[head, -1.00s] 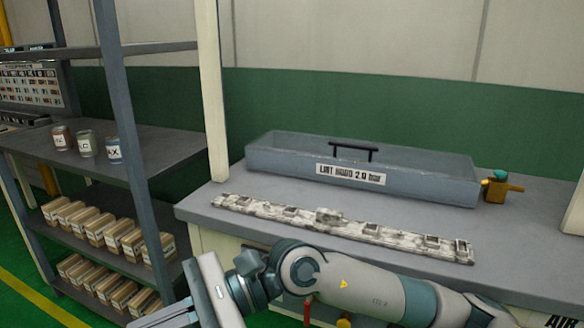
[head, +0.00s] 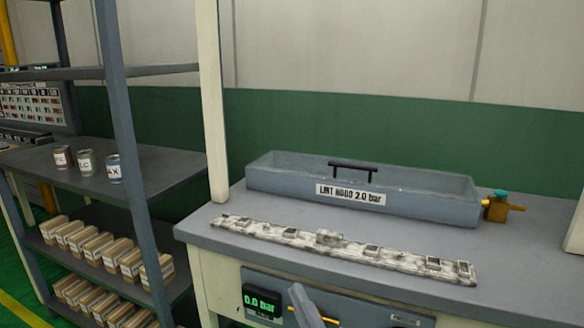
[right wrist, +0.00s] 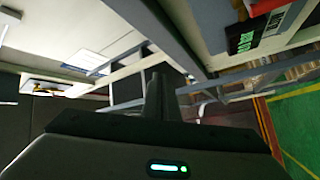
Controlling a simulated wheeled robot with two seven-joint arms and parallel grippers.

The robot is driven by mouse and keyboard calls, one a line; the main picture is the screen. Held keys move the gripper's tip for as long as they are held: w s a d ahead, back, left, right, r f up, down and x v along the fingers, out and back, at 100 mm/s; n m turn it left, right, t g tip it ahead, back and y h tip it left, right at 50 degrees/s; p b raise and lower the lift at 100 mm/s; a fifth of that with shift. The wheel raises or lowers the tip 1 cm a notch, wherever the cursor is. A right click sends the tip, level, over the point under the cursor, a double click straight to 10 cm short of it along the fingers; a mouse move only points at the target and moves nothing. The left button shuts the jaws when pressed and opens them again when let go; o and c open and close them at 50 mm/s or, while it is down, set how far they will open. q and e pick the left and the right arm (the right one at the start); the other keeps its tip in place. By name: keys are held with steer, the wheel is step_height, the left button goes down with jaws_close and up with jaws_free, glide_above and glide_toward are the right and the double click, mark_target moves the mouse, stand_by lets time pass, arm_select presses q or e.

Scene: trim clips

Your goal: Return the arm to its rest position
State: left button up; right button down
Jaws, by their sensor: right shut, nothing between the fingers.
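My right gripper (head: 302,296) shows only as a grey tip at the bottom edge of the head view, in front of the workbench's front panel. In the right wrist view its fingers (right wrist: 156,92) point away from the camera and are shut with nothing between them. The rest of my right arm is out of the head view. My left gripper is in neither view. A long mottled white trim strip (head: 345,247) lies on the workbench top (head: 220,226), apart from the gripper.
A grey lint hood box (head: 420,205) with a black handle stands behind the strip, beside a brass valve (head: 497,207). The bench front has a green "0.0 bar" display (head: 262,302). A shelf (head: 165,165) at left holds several cans and cartons.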

steer(key=s+d+f+m+g+h, duration=0.2)
steer(key=s+d+f+m, duration=0.1)
steer(key=f, duration=0.5)
steer(key=s+d+f+m+g+h, duration=0.2)
steer(key=d+f+m+g, duration=0.15)
steer(key=f, duration=0.45)
steer(key=s+d+f+m+g+h, duration=0.1)
steer(key=s+d+f+m+h, duration=0.2)
steer(key=f, duration=0.5)
steer(key=s+d+f+m+g, duration=0.2)
steer(key=s+d+f+g, duration=0.15)
steer(key=s+f, duration=0.5)
steer(key=s+d+f+m+g, duration=0.25)
steer(key=s+f+g, duration=0.25)
steer(key=s, duration=0.6)
arm_select(q)
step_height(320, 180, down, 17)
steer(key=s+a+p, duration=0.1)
steer(key=p, duration=1.3)
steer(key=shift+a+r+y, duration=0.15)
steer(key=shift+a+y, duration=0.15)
arm_select(e)
step_height(320, 180, down, 17)
steer(key=s+d, duration=0.1)
steer(key=d, duration=0.1)
steer(key=shift+s+n+t+h, duration=0.2)
steer(key=shift+n+t+h, duration=0.1)
